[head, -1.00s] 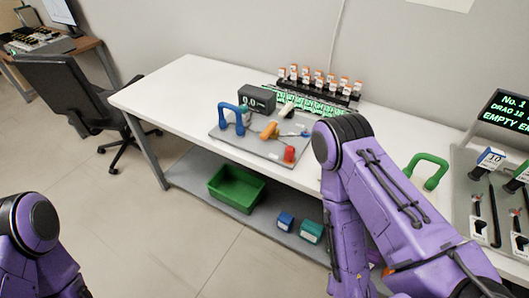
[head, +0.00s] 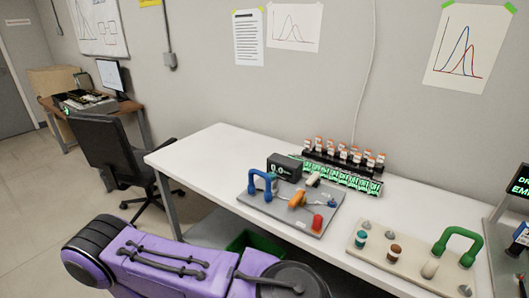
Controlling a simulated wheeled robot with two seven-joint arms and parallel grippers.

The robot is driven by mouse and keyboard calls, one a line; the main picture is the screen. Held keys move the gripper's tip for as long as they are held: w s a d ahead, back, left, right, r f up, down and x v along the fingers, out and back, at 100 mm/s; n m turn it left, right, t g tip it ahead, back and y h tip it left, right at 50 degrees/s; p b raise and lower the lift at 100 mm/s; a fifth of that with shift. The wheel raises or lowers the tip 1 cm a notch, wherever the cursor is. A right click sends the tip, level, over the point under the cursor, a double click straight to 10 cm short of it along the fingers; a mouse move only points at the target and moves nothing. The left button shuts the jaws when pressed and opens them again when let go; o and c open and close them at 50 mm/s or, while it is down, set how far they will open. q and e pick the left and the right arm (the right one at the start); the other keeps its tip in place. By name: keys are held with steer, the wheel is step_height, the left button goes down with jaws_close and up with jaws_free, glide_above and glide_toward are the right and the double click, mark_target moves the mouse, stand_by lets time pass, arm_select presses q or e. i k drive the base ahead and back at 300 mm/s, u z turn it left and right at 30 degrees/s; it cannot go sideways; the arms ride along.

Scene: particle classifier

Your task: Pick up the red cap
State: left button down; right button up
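The red cap (head: 318,222) is a small red cylinder near the front right corner of a grey board (head: 275,214) on the white table. An orange piece (head: 297,200) sits just behind and to its left on the same board. A blue arch handle (head: 260,184) stands at the board's left side. Neither of my grippers shows. A purple arm link of mine crosses the bottom of the view, in front of the table and apart from the cap.
Behind the board are a dark display box (head: 284,167) and a rack of orange-capped vials (head: 343,157). A beige board (head: 375,256) with a green arch handle (head: 461,238) and small caps lies to the right. A green bin (head: 246,242) is partly hidden below. The table's left end (head: 205,155) is clear.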

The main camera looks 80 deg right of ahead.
mark_target(317, 222)
steer(key=u, duration=0.05)
steer(key=k, duration=1.3)
steer(key=z, duration=0.95)
